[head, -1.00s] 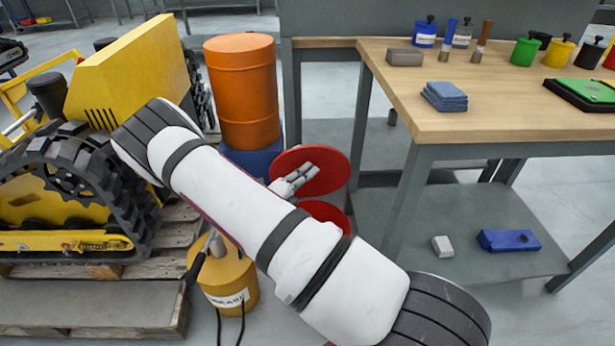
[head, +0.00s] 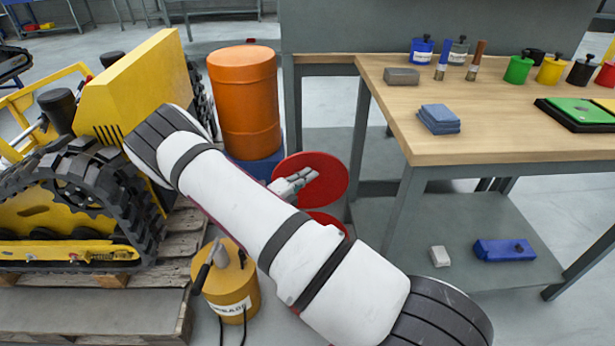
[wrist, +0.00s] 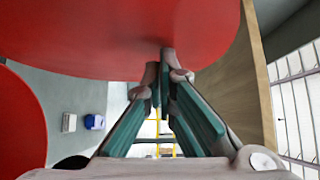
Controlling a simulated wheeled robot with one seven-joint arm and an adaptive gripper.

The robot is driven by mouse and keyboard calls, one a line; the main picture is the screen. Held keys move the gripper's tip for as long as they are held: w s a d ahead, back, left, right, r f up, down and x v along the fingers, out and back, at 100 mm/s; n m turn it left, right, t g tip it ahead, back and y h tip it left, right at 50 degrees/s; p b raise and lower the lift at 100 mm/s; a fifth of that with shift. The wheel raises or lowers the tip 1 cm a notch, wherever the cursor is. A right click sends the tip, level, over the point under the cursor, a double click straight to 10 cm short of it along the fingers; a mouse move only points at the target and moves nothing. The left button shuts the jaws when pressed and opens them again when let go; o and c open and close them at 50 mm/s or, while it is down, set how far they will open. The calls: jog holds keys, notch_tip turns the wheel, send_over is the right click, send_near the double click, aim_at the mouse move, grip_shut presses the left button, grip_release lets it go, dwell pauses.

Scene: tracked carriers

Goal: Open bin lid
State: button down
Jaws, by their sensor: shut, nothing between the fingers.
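The bin's red round lid (head: 330,190) stands tilted up in the head view, right of the orange drum. A lower red part of the bin (head: 328,221) shows beneath it, mostly hidden by my arm. My gripper (head: 312,174) is shut and empty in front of the lid's face. In the wrist view the lid (wrist: 110,35) fills the top, and a second red round surface (wrist: 18,125) shows at the left. My fingertips (wrist: 166,72) are together at the lid's lower edge there; whether they touch it I cannot tell.
An orange drum (head: 245,105) stands behind my arm. A yellow grease can (head: 232,290) is below it. A yellow tracked machine (head: 140,85) on a pallet is at the left. A wooden-topped workbench (head: 480,140) stands close at the right, with a lower shelf (head: 400,240).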

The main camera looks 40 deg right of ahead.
jog(key=shift+s, duration=0.1)
jog(key=shift+s+a, duration=0.25)
jog(key=s+a+p, duration=0.3)
jog(key=s+a, duration=0.2)
jog(key=a, duration=0.7)
jog(key=s+r+m+g+y, duration=0.3)
jog(key=s+r+m, duration=0.2)
jog(key=r+m, duration=0.25)
jog(key=s+a+r+m+g+y, duration=0.1)
jog(key=s+r+m+g+y, duration=0.15)
jog(key=s+r+m, duration=0.4)
jog(key=s+r+m+g+y, duration=0.3)
jog(key=r+m, duration=0.5)
jog(key=r, duration=0.2)
jog(key=s+a+r+m+t+y, duration=0.25)
jog(key=s+a+m, duration=0.2)
jog(key=s, duration=0.25)
jog(key=s+a+r+m+t+y, duration=0.1)
jog(key=s+a+r+m+y, duration=0.25)
jog(key=s+m, duration=0.3)
jog(key=s+a+r+m+t+y, duration=0.2)
jog(key=s+a+m+y, duration=0.1)
jog(key=s+m, duration=0.3)
notch_tip(320, 180, up, 26)
jog(key=n+t+p, duration=0.1)
jog(key=t+p, duration=0.2)
jog(key=p, duration=2.1)
jog(key=shift+s+f+t+p, duration=0.15)
jog(key=shift+s+t+p, duration=0.2)
jog(key=shift+s+t, duration=0.1)
